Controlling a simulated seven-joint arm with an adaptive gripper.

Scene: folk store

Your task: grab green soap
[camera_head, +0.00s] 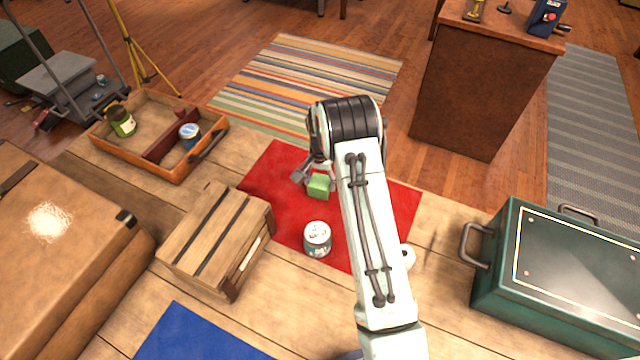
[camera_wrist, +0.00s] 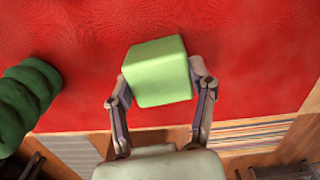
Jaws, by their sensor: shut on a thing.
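The green soap (camera_head: 318,187) is a light green block over the red cloth (camera_head: 265,177). In the wrist view the soap (camera_wrist: 158,72) sits between the two fingers of my gripper (camera_wrist: 161,92), which is shut on it. In the head view my gripper (camera_head: 304,176) is partly hidden behind my arm. I cannot tell whether the soap touches the cloth or is just above it.
A white and teal tin (camera_head: 317,240) stands on the cloth near the soap. A dark green ridged object (camera_wrist: 25,100) shows at left in the wrist view. A wooden crate (camera_head: 215,240) stands left, a green metal box (camera_head: 570,270) right, and a wooden tray (camera_head: 160,130) at the back left.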

